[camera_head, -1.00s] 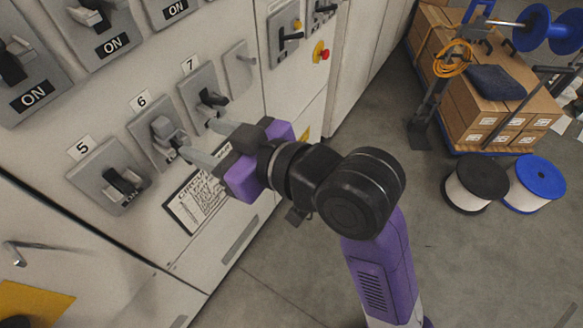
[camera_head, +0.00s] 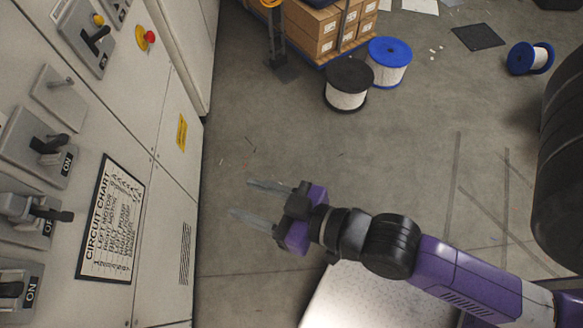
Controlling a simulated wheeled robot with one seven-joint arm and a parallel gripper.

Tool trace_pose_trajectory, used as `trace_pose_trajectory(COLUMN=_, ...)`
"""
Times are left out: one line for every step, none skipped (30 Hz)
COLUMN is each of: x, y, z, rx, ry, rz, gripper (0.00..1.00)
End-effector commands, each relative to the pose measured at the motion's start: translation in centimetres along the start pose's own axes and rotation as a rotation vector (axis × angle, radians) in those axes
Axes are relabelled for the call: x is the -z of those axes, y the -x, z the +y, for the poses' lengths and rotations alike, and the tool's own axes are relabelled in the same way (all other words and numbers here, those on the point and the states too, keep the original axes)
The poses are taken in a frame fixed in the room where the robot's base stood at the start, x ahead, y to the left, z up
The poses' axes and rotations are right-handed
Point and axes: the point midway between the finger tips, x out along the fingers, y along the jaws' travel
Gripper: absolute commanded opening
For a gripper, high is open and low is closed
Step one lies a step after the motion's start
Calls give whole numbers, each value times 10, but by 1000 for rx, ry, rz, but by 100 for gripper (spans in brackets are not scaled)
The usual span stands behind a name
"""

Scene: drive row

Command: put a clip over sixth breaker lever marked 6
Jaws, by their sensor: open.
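The sixth breaker (camera_head: 48,212) is at the left edge, its number tag out of view. Its black lever points right, beside a partly covered label that seems to read OFF. A light grey clip (camera_head: 17,206) sits over the base of this lever; how firmly it is seated I cannot tell. My gripper (camera_head: 241,198) is open and empty over the floor, well right of the panel, its two pale fingers pointing left.
Breakers marked ON stand above (camera_head: 45,146) and below (camera_head: 12,290) the sixth. A bare peg plate (camera_head: 58,96) and a circuit chart (camera_head: 110,220) are on the cabinet. Cable reels (camera_head: 348,84) and a box cart (camera_head: 318,30) stand behind. Floor around my gripper is clear.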

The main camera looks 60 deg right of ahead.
Motion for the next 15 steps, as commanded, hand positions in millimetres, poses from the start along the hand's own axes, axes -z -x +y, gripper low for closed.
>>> trace_pose_trajectory(x=-10, y=21, z=7, rx=-23, ry=8, rz=-10, gripper=48)
trace_pose_trajectory(x=-14, y=31, z=11, rx=-35, ry=12, rz=-7, gripper=48)
trace_pose_trajectory(x=-17, y=45, z=15, rx=-49, ry=20, rz=-6, gripper=48)
trace_pose_trajectory(x=-19, y=56, z=18, rx=-58, ry=27, rz=-3, gripper=48)
trace_pose_trajectory(x=-20, y=66, z=21, rx=-66, ry=35, rz=0, gripper=48)
trace_pose_trajectory(x=-22, y=78, z=24, rx=-74, ry=44, rz=1, gripper=48)
trace_pose_trajectory(x=-23, y=87, z=25, rx=-79, ry=49, rz=3, gripper=48)
trace_pose_trajectory(x=-23, y=95, z=27, rx=-83, ry=56, rz=6, gripper=48)
trace_pose_trajectory(x=-23, y=104, z=28, rx=-87, ry=65, rz=9, gripper=48)
trace_pose_trajectory(x=-22, y=110, z=29, rx=-89, ry=70, rz=11, gripper=48)
trace_pose_trajectory(x=-22, y=116, z=30, rx=-90, ry=75, rz=14, gripper=48)
trace_pose_trajectory(x=-21, y=121, z=30, rx=-91, ry=80, rz=16, gripper=48)
trace_pose_trajectory(x=-21, y=125, z=30, rx=-92, ry=83, rz=17, gripper=48)
trace_pose_trajectory(x=-20, y=127, z=30, rx=-92, ry=86, rz=19, gripper=48)
trace_pose_trajectory(x=-20, y=130, z=31, rx=-92, ry=88, rz=21, gripper=48)
